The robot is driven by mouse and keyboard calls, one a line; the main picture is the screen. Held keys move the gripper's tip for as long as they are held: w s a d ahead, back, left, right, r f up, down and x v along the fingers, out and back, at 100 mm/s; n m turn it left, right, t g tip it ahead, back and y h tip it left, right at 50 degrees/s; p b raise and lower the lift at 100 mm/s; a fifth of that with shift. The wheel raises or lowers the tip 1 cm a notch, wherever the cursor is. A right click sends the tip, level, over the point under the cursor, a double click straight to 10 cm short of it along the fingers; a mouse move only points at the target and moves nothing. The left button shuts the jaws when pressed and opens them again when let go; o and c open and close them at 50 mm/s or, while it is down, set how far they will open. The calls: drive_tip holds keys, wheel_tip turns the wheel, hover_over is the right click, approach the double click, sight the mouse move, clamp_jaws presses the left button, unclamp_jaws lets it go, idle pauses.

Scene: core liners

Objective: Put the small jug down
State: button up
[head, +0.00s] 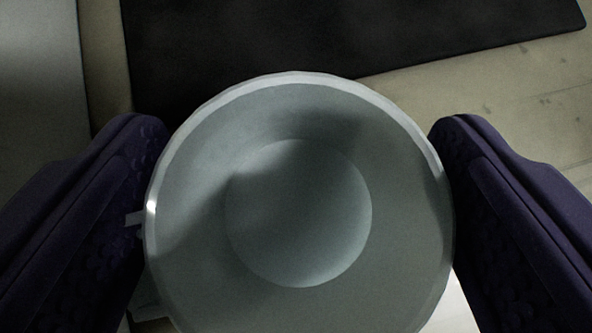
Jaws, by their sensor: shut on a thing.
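The small jug (298,210) is pale grey-white and round, seen from above into its open top. It looks empty, with a round flat bottom and shadow inside. Part of a pale handle shows at its left side, mostly hidden behind the left finger. My gripper (298,190) is shut on the jug, with one dark purple finger on each side of it. The lower edge of the jug is cut off by the picture. I cannot tell whether its base touches the surface below.
A black flat mat or panel (460,35) lies beyond the jug at the top. A pale grey surface (38,60) is at the upper left. Light, wood-like surface (530,110) shows bare at the right. A bright white patch (455,310) shows below the jug at the lower right.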

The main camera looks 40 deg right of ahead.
drive_tip(key=shift+f, duration=0.1)
drive_tip(key=o, duration=1)
drive_tip(key=shift+r, duration=0.25)
drive_tip(key=p+v, duration=0.4)
drive_tip(key=v, duration=0.7)
drive_tip(key=p+x, duration=0.2)
drive_tip(key=x, duration=0.8)
drive_tip(key=shift+f+p, duration=0.3)
